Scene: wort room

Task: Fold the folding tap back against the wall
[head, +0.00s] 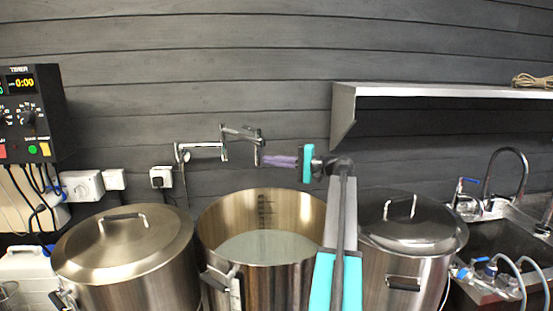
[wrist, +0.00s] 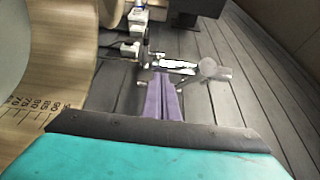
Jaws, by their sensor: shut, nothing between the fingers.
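The folding tap (head: 207,146) is a chrome, two-part jointed pipe on the dark plank wall. It reaches right from its wall mount, bends at a middle joint, and its outer part ends in a short downward spout above the open pot's back rim. My gripper (head: 265,160) has purple fingers, shut and empty, just right of the spout end. I cannot tell whether they touch it. In the wrist view the shut fingertips (wrist: 160,78) point at chrome tap parts (wrist: 180,67), with a pale round-ended piece (wrist: 214,70) to their right. Contact is unclear there too.
Below stands an open steel pot (head: 212,220) holding pale liquid. Lidded pots stand left (head: 125,245) and right (head: 410,235). A steel shelf (head: 430,90) juts from the wall at upper right. Sockets (head: 160,177) and a timer box (head: 30,110) are on the left.

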